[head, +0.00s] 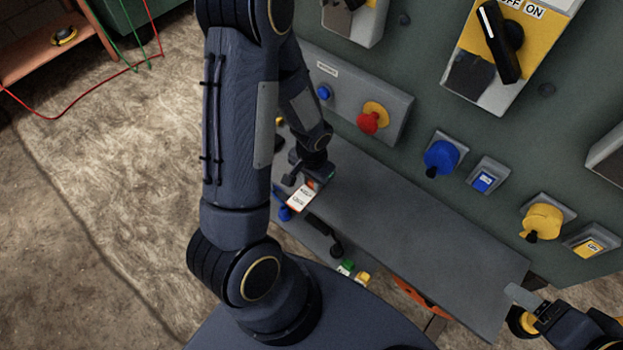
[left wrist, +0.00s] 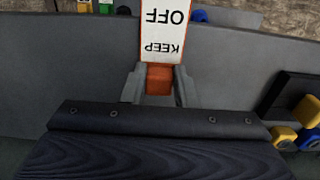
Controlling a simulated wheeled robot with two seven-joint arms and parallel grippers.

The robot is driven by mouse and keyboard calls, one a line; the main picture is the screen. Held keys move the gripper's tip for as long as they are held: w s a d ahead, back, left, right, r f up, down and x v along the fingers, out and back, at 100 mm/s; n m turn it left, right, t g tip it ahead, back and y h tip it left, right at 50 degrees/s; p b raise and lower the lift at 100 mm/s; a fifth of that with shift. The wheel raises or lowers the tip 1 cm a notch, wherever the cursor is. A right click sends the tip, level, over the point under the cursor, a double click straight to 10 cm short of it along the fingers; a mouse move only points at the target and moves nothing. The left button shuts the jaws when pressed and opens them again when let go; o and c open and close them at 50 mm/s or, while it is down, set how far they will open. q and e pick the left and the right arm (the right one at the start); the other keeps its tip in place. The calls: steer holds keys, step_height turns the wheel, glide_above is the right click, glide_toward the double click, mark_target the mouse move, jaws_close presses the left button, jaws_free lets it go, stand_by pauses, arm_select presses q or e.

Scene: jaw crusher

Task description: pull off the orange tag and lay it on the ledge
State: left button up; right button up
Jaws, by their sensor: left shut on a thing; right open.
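The orange tag (head: 299,196) has a white face with black lettering and an orange edge. It also shows in the left wrist view (left wrist: 165,30), where it reads KEEP OFF upside down. My left gripper (head: 306,179) is shut on its orange end (left wrist: 159,78). The tag is over the left end of the grey ledge (head: 400,225) below the panel; I cannot tell whether it touches the ledge. My right gripper (head: 522,308) is open at the lower right, by the ledge's right end. My left arm hides part of the panel's left side.
The green panel carries a red button (head: 369,121), a blue knob (head: 441,158), a yellow knob (head: 541,222) and a black switch (head: 498,42). Small coloured items, including a green one (head: 346,267), lie in front of the ledge. The ledge's middle is clear.

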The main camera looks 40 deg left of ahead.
mark_target(312, 183)
arm_select(q)
steer(key=shift+f, duration=0.25)
steer(key=o, duration=1)
steer(key=shift+r, duration=0.1)
steer(key=shift+r, duration=3.9)
steer(key=shift+r, duration=0.45)
steer(key=s+d+r+n+t+h, duration=0.1)
steer(key=s+d+r+t, duration=0.1)
steer(key=r, duration=0.3)
steer(key=s+d+r+t+h, duration=0.1)
steer(key=s+d+r, duration=0.1)
steer(key=s+r, duration=0.3)
steer(key=s+d+r+n+t+h, duration=0.1)
steer(key=s+d+r+t, duration=0.1)
steer(key=s+r, duration=0.2)
steer(key=shift+s+r+n+t+h, duration=0.1)
steer(key=shift+r+n+t+h, duration=0.1)
steer(key=shift+r, duration=0.6)
steer(key=shift+s+r+n+t+h, duration=0.1)
steer(key=shift+r+h, duration=0.1)
steer(key=shift+r, duration=0.6)
